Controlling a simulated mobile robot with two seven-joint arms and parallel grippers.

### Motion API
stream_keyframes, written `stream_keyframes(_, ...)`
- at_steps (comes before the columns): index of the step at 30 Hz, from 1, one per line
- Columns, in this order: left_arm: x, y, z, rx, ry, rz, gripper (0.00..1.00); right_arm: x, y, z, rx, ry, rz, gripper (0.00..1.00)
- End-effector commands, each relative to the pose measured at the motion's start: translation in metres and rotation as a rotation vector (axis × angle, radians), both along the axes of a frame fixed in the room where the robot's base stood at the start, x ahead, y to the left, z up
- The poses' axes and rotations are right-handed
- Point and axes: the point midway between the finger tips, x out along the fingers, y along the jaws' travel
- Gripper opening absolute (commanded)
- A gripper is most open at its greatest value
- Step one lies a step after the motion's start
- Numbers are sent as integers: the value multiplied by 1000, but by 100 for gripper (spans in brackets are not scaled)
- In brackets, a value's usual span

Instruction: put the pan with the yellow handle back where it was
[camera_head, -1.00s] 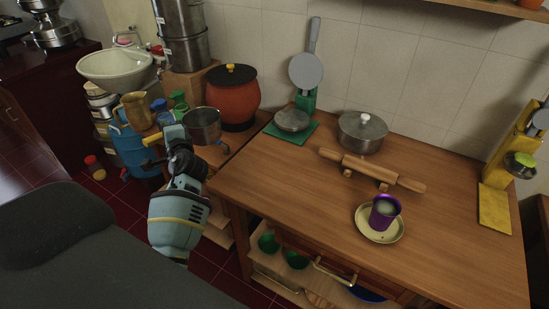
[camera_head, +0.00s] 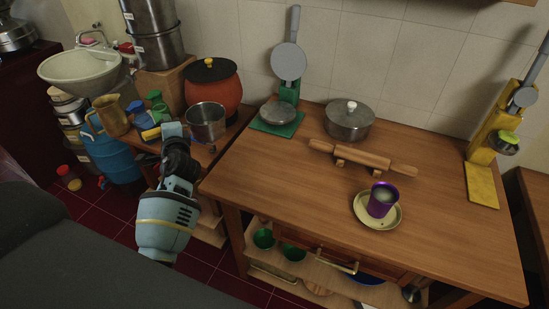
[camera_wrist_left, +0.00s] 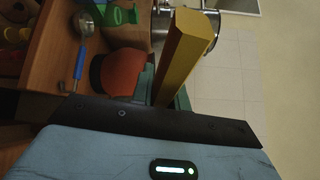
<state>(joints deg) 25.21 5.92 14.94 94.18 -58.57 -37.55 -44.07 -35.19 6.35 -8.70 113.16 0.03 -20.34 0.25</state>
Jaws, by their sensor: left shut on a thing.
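My left gripper (camera_head: 173,130) is shut on the yellow handle (camera_head: 151,133), whose free end sticks out to the left of the jaws. The steel pan (camera_head: 206,121) shows on the other side of the jaws, in front of the orange pot, and seems to be held up above the low wooden surface. My right gripper is not in view.
The orange pot (camera_head: 212,92) stands close behind the pan. Green cups (camera_head: 159,110) and a tan jug (camera_head: 112,116) are to the left. The wooden table (camera_head: 270,185) holds a lidded pot (camera_head: 349,120), rolling pin (camera_head: 362,158) and purple cup (camera_head: 382,200); its front left is bare.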

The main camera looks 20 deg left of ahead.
Motion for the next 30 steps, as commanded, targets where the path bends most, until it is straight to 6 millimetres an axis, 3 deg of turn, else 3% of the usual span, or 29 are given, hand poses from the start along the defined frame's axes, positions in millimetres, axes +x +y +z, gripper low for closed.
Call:
stream_keyframes(1, 12, -26, 3, 7, -5, -83, 0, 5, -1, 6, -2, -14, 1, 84)
stream_keyframes(6, 38, -117, -9, 13, -3, -356, 0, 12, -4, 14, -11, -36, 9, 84)
stream_keyframes(12, 43, -212, -28, 0, 3, -619, 0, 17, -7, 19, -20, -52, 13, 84)
stream_keyframes(15, 39, -245, -36, -9, 4, -708, 0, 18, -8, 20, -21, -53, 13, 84)
stream_keyframes(21, 33, -276, -44, -21, 6, -792, 0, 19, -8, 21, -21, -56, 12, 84)
stream_keyframes(30, 32, -279, -46, -23, 8, -798, 0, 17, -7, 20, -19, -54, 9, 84)
